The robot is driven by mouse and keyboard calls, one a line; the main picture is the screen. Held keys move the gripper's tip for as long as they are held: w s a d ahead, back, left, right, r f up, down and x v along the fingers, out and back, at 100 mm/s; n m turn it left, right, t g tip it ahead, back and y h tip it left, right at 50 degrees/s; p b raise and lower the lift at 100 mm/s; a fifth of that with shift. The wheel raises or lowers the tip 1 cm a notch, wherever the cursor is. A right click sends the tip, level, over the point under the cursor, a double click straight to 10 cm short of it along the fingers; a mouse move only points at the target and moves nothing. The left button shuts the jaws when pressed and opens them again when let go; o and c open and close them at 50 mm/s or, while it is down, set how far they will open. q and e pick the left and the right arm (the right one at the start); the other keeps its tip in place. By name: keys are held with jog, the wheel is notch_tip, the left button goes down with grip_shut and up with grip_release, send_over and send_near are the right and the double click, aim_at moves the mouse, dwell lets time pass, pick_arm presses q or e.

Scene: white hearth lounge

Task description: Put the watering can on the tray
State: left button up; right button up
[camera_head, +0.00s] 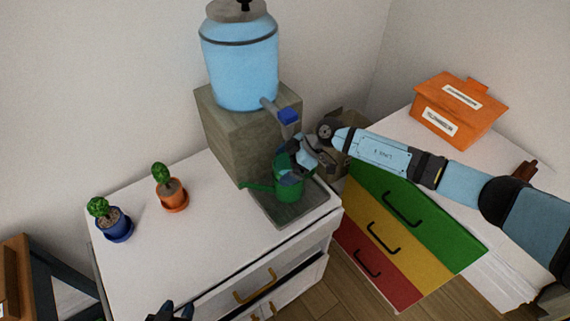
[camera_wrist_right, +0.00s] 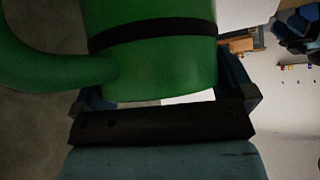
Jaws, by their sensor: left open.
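The green watering can (camera_head: 289,188) is upright at the grey tray (camera_head: 290,219), under the dispenser's blue tap, with its spout to the left. I cannot tell whether its base touches the tray. My right gripper (camera_head: 308,158) is at the can's upper right side. In the right wrist view the can (camera_wrist_right: 155,65) fills most of the space between the fingers, and the gripper (camera_wrist_right: 168,98) looks shut on it. The contact itself is partly hidden. My left gripper (camera_head: 172,312) is open and empty at the bottom edge, only its tips showing.
A light blue dispenser (camera_head: 240,65) stands on a grey block (camera_head: 235,140) behind the tray. Two potted cacti, in an orange pot (camera_head: 173,196) and a blue pot (camera_head: 114,225), stand left. The cabinet top between is clear. An orange box (camera_head: 458,110) sits right.

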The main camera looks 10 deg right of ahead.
jog(key=v, duration=1.2)
jog(key=shift+b, duration=0.4)
jog(key=shift+r, duration=0.1)
